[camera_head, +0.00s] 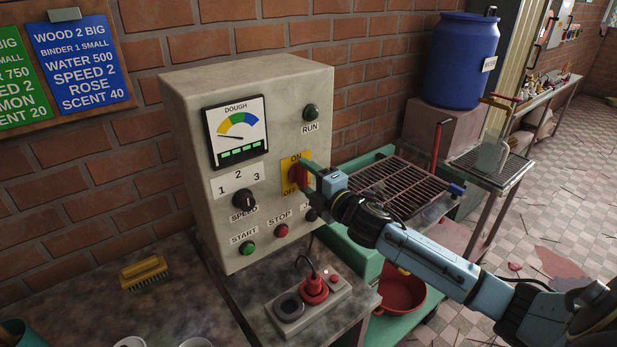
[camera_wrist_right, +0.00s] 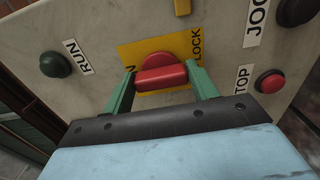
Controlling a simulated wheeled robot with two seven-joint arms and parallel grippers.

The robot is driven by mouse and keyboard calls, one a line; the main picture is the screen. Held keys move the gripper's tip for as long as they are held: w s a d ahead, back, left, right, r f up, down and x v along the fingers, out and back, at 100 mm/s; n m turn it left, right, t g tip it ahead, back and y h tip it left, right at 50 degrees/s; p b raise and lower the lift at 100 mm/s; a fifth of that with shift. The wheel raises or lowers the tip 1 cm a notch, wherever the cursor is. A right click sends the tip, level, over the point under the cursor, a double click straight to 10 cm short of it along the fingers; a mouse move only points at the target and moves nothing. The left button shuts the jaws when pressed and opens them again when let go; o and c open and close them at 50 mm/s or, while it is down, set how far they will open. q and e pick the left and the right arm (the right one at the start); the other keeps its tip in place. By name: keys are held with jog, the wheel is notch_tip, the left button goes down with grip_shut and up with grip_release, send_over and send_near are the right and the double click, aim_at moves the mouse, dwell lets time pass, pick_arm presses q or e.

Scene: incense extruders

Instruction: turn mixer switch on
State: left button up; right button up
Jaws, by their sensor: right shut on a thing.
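The mixer switch is a red knob (camera_head: 297,174) on a yellow plate (camera_head: 288,160) marked ON at the top and OFF below, on the grey control box (camera_head: 185,150). My right gripper (camera_head: 304,177) has its green fingers at the two ends of the knob's red bar (camera_wrist_right: 162,78). In the right wrist view, the bar lies lengthwise between the ON side and the LOCK label. The head view hides part of the knob behind the fingers. My left gripper is out of view.
The RUN lamp (camera_head: 311,111) is dark green and the gauge (camera_head: 237,131) needle sits low. The speed knob (camera_head: 243,201), START button (camera_head: 247,248) and red STOP button (camera_head: 281,231) lie nearby. A red plug (camera_head: 314,289) sits in a socket below. A wire rack (camera_head: 397,187) stands behind my arm.

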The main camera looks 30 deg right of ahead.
dwell(0.5)
jog(key=o, duration=1)
jog(key=s+d+b, duration=0.1)
jog(key=s, duration=1.2)
jog(key=shift+s, duration=0.15)
